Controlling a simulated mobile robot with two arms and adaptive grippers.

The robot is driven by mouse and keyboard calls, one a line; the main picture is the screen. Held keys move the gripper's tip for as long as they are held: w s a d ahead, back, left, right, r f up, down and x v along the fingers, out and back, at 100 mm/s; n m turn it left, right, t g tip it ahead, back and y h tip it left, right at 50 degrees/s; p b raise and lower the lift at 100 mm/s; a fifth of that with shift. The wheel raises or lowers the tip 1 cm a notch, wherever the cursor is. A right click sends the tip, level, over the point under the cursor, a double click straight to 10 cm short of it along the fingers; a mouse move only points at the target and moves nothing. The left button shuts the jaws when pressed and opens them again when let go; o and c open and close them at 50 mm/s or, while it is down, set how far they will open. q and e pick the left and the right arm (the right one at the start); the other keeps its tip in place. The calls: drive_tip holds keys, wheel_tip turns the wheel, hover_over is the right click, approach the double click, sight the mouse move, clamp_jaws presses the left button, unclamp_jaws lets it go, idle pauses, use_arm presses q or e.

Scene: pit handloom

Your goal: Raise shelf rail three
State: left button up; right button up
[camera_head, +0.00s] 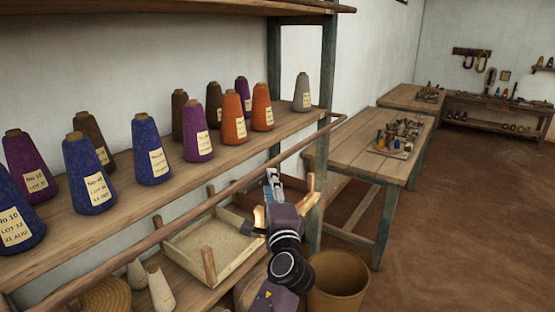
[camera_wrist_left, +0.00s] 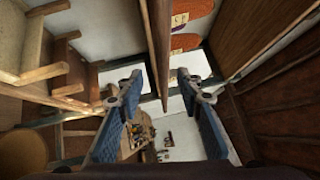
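A long thin wooden rail (camera_head: 190,214) runs along the front of the shelf that holds the yarn cones, sloping up to the right in the head view. Its right end is near the green post. My left gripper (camera_head: 273,178) is at the rail's right half, just below it in the head view. In the left wrist view the gripper's two blue-padded fingers (camera_wrist_left: 160,78) are spread apart. The rail (camera_wrist_left: 159,45) shows in the gap between them; I cannot tell how deep it sits. No contact is visible. My right gripper is not in view.
Purple, blue, brown, orange and grey cones (camera_head: 152,152) stand on the shelf (camera_head: 120,195) behind the rail. Below are a shallow wooden tray (camera_head: 185,250), pale cones and a woven disc. A round bin (camera_head: 338,282) and green post (camera_head: 327,80) are close right. Worktables (camera_head: 345,150) stand beyond; brown floor is clear.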

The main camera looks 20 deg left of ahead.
sight(265, 169)
use_arm(q)
drive_tip(key=w+a+r, duration=0.1)
drive_tip(key=w+a+p, duration=0.1)
drive_tip(key=shift+w+a+r+p, duration=0.1)
drive_tip(key=shift+w+r+p, duration=0.2)
drive_tip(key=shift+r, duration=0.05)
drive_tip(key=shift+w+a+f, duration=0.1)
drive_tip(key=shift+w+a, duration=0.1)
drive_tip(key=shift+w, duration=0.4)
drive_tip(key=shift+w+a+f, duration=0.1)
drive_tip(key=shift+w+a, duration=0.05)
drive_tip(key=shift+w, duration=0.45)
drive_tip(key=shift+w+a+p, duration=0.2)
drive_tip(key=shift+w+p, duration=0.1)
drive_tip(key=shift+w, duration=0.1)
drive_tip(key=shift+r, duration=0.1)
drive_tip(key=c, duration=0.9)
clamp_jaws()
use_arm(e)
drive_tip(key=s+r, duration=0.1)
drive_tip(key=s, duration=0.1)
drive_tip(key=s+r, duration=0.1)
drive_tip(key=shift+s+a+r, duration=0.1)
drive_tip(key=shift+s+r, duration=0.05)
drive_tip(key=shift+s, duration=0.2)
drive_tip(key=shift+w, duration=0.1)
